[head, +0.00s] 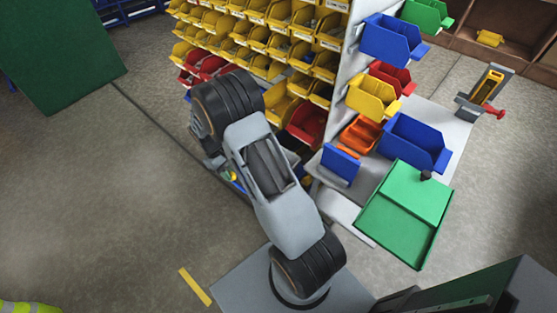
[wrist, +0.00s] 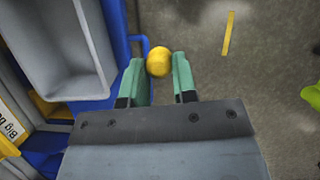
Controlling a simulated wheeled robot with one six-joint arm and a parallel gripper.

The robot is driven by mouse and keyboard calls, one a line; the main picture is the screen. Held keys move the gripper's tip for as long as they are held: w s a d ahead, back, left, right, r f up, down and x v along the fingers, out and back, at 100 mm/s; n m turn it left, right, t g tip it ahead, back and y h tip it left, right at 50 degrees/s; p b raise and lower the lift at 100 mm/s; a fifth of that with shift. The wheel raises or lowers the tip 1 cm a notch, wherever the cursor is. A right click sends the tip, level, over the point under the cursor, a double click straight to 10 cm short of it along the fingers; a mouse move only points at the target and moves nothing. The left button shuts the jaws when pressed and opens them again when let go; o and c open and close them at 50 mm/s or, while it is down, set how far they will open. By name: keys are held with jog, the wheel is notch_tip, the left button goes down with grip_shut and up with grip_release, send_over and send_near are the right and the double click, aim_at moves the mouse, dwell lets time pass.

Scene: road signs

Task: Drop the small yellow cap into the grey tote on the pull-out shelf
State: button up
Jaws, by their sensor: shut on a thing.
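In the wrist view my gripper (wrist: 162,75) is shut on the small yellow cap (wrist: 159,61), held between the tips of its two green fingers. A grey tote (wrist: 97,42) is at the upper left of the wrist view, cut off by the top edge. It stands on a blue shelf (wrist: 122,32). My gripper and the cap are to the right of the tote, apart from it, with grey floor behind the cap. I cannot tell their height above the tote. In the head view my arm hides most of the shelf area, and I cannot make out the tote there.
A rack of yellow and red bins (head: 255,30) stands behind my arm in the head view. A bench with blue bins (head: 415,140) and a green tray (head: 405,210) is to the right. A green panel (head: 60,50) stands at upper left. The floor (head: 100,190) at left is mostly clear.

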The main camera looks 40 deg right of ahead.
jog(key=d+n+t+h, duration=0.1)
jog(key=d+n, duration=0.2)
jog(key=w+d+n+t+h, duration=0.1)
jog(key=d+n, duration=0.3)
jog(key=d+n+t+h, duration=0.1)
jog(key=d+n, duration=0.2)
jog(key=d, duration=0.1)
jog(key=shift+w+f+n, duration=0.25)
jog(key=shift+w+n, duration=0.15)
jog(key=d+n+t+y, duration=0.1)
jog(key=d+n+t, duration=0.4)
jog(key=d+n, duration=0.6)
jog(key=f+b, duration=0.1)
jog(key=b, duration=0.1)
jog(key=a+f+n+b, duration=0.1)
jog(key=f+b, duration=0.1)
jog(key=a+f+n+b, duration=0.1)
jog(key=f+b, duration=0.1)
jog(key=shift+s+a+f, duration=0.1)
jog(key=shift+a+f, duration=0.1)
jog(key=shift+a, duration=0.05)
jog(key=o, duration=1)
jog(key=shift+r, duration=0.15)
